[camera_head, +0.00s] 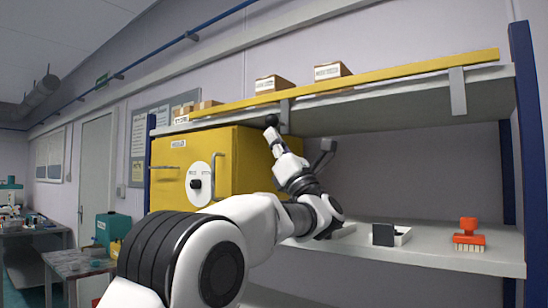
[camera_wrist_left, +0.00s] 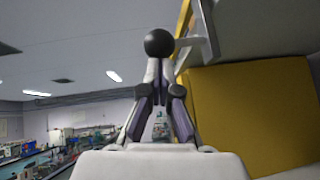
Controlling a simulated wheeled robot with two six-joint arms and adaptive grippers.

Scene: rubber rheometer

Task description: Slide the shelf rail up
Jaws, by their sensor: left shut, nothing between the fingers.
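The yellow shelf rail (camera_head: 400,72) runs along the front edge of the upper shelf, with grey brackets on it. It shows partly in the left wrist view (camera_wrist_left: 184,17). A black ball knob (camera_head: 271,120) sits beside the lower end of the nearer grey bracket (camera_head: 284,112). In the left wrist view the knob (camera_wrist_left: 159,43) is right at the fingertips, with the bracket (camera_wrist_left: 204,25) to its right. My left gripper (camera_head: 272,132) points up, its fingers shut with nothing between them, just under the knob. I cannot tell if they touch it. My right gripper is not in view.
A yellow cabinet (camera_head: 215,145) with a black dial stands left of my left gripper. Boxes (camera_head: 272,84) sit on the upper shelf (camera_head: 400,108). The lower shelf (camera_head: 380,245) holds a dark block (camera_head: 383,234) and an orange tool (camera_head: 468,237). A blue post (camera_head: 527,120) bounds the right.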

